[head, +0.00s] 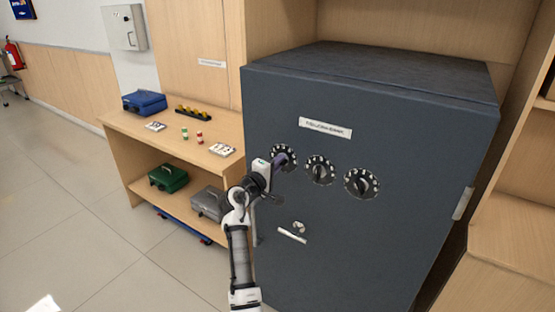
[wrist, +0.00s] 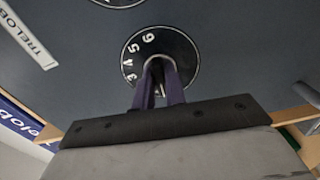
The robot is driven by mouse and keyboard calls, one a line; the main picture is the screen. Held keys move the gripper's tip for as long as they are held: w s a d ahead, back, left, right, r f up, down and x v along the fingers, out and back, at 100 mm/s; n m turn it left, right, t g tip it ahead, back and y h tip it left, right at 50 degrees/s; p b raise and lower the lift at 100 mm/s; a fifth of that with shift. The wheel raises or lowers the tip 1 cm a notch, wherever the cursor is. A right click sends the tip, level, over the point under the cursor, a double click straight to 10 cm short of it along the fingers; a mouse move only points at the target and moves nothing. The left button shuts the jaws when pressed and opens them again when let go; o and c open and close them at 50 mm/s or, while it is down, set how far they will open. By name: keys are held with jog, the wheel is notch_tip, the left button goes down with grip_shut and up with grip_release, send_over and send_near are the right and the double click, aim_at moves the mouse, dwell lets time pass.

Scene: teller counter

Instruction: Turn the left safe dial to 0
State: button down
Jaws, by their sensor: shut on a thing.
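The dark grey safe (head: 400,240) stands at the right with a row of three black dials on its door. The left safe dial (head: 290,150) is partly hidden behind my gripper (head: 281,160). In the wrist view the left safe dial (wrist: 133,51) shows white numbers 3, 4, 5 and 6 along its upper left part. My gripper (wrist: 160,88) has both purple fingers shut around the knob at the dial's centre. The fingers hide the lower part of the dial, and I cannot tell which number the knob points to.
The middle dial (head: 320,170) and right dial (head: 362,183) sit close to the right. A safe handle (head: 298,228) is below. A wooden shelf (head: 118,121) with a blue box (head: 145,103), a green box (head: 168,179) and small items stands left. The floor in front is clear.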

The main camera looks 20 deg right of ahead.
jog(key=shift+n+p, duration=0.3)
jog(key=shift+n, duration=0.3)
jog(key=c, duration=1.4)
grip_release()
jog(key=shift+c, duration=0.2)
jog(key=b+v, duration=0.3)
jog(key=v, duration=1)
jog(key=shift+s+a+b, duration=0.25)
jog(key=shift+a+b, duration=0.05)
jog(key=shift+b, duration=0.05)
